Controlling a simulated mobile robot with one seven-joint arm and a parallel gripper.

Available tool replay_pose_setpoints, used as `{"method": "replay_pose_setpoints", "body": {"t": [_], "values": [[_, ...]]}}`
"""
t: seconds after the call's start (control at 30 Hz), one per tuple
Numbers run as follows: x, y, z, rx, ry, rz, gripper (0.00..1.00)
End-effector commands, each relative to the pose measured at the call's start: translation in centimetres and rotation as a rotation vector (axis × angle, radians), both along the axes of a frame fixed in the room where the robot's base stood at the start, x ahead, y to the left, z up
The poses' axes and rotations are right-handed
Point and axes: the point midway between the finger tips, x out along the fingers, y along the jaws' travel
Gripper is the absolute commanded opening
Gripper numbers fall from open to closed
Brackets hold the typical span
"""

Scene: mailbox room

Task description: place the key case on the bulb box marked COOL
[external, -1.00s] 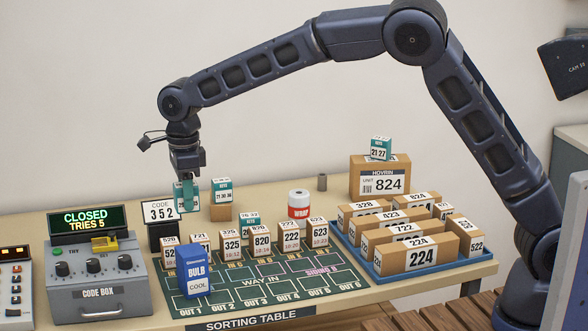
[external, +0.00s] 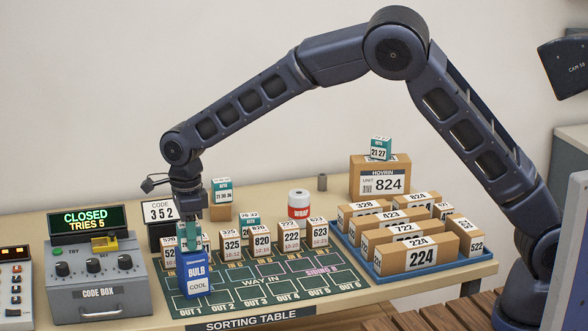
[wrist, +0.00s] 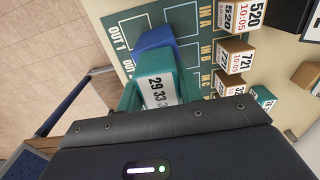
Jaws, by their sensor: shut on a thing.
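My gripper (external: 188,222) is shut on a teal key case (external: 192,239) with a white label. The case is upright, directly over the blue bulb box marked COOL (external: 196,276) on the sorting table. Its lower edge meets the top of the box in the external view; I cannot tell whether they touch. In the wrist view the key case (wrist: 157,88) shows digits starting 29 33, and the bulb box (wrist: 153,42) shows partly behind it. My wrist housing hides the lower part of that view.
Small numbered parcels (external: 262,241) stand close right of the bulb box. The code box (external: 98,280) is to its left. Other teal cases stand on a carton (external: 221,213), on the table and on the 824 box (external: 368,187). The green mat's front right is clear.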

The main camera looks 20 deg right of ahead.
Motion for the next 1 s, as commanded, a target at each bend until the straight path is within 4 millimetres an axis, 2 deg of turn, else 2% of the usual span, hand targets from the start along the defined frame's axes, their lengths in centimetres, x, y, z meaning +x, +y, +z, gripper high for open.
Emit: {"method": "replay_pose_setpoints", "body": {"t": [0.17,0.2,0.3,0.67,0.83,1.0], "values": [[0.0,0.0,-0.3,-0.001,0.0,0.0,0.12],[0.0,0.0,-0.3,-0.001,0.0,0.0,0.38],[0.0,0.0,-0.3,-0.001,0.0,0.0,0.58],[0.0,0.0,0.1,0.0,0.0,0.0,0.58],[0.0,0.0,2.0,0.001,0.0,0.0,0.58],[0.0,0.1,5.3,0.002,-0.001,0.001,0.58]]}}
